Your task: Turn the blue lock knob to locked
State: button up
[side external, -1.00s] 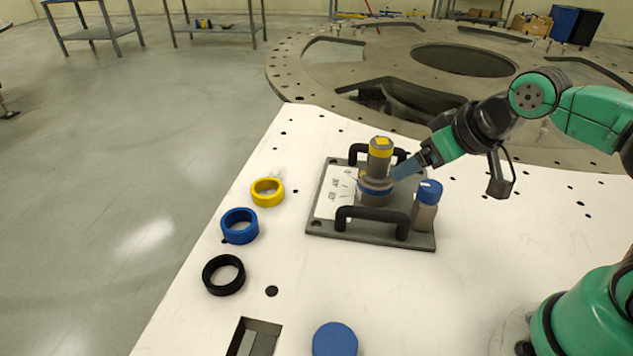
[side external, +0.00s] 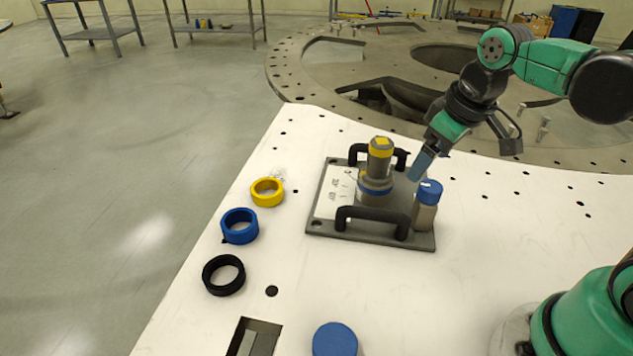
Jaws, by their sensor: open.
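The blue lock knob (side external: 430,191) is a blue cap with a small white mark on top of a grey post (side external: 425,215). It stands at the right corner of the grey turret plate (side external: 330,229). The grey turret (side external: 376,178) with a yellow band and a blue ring stands in the middle of the plate. My gripper (side external: 416,171) has blue fingers pointing down and left. It is open and appears just above and behind the knob; whether it touches the knob cannot be told. The gap between the fingers is not clear from this side.
Two black handles (side external: 371,218) rise from the plate, front and back. A yellow ring (side external: 267,191), a blue ring (side external: 239,226) and a black ring (side external: 224,275) lie left on the white table (side external: 450,310). A blue round cap (side external: 335,340) and a rectangular slot (side external: 254,338) are at the front.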

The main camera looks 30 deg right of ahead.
aim_at(432, 186)
jog(key=shift+w+d+f+n+g, duration=0.15)
jog(key=shift+d+n+g, duration=0.45)
jog(key=shift+d+g, duration=0.45)
jog(key=shift+f+g, duration=0.15)
jog(key=shift+g, duration=0.5)
jog(key=shift+f, duration=2.7)
grip_shut()
